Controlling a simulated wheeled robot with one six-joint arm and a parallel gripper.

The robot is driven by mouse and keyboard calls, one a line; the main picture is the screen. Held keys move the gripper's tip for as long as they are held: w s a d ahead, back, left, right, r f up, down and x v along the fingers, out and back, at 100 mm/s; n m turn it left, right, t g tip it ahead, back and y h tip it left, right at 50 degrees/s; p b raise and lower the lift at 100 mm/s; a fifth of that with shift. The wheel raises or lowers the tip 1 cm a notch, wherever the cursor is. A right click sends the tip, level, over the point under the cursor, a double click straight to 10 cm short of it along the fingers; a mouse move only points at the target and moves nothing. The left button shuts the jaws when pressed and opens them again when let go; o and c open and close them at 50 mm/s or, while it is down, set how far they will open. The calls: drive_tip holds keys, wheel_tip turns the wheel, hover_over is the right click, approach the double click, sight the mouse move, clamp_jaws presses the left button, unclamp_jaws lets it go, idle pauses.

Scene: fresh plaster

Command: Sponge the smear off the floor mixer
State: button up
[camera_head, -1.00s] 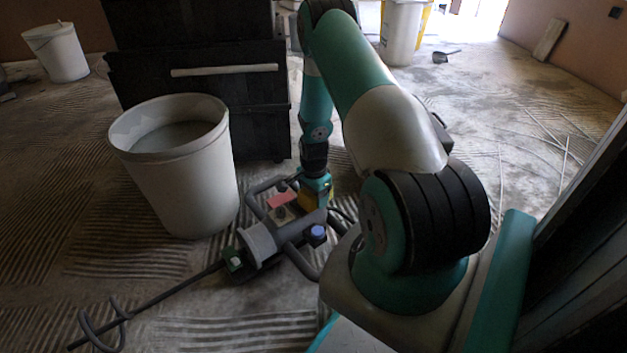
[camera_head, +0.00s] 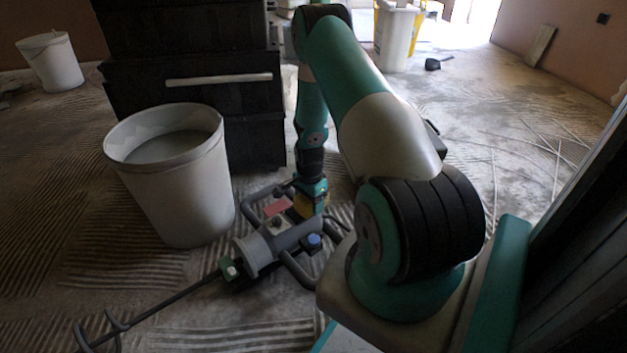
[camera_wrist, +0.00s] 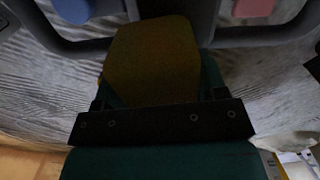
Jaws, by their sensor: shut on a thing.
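The floor mixer (camera_head: 262,250) lies on the floor, with a grey body, tube handles, a blue cap (camera_head: 314,241), a green part and a long shaft ending in a curled paddle at lower left. A pink-red patch (camera_head: 276,208) is on its upper side; I cannot tell whether it is the smear or a part. My gripper (camera_head: 308,199) is shut on a yellow-brown sponge (camera_wrist: 153,60), which also shows in the head view (camera_head: 303,207). The sponge is at the far end of the mixer, between its handles; contact is unclear. In the wrist view it hides part of the mixer.
A large white bucket (camera_head: 180,195) with grey contents stands close left of the mixer. Dark stacked boxes (camera_head: 190,95) stand behind. Another white bucket (camera_head: 52,65) is at far left. A dark panel is at right. The floor at right rear is mostly open, with thin rods.

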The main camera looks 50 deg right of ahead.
drive_tip(key=shift+r+p, duration=2.65)
drive_tip(key=shift+r, duration=0.9)
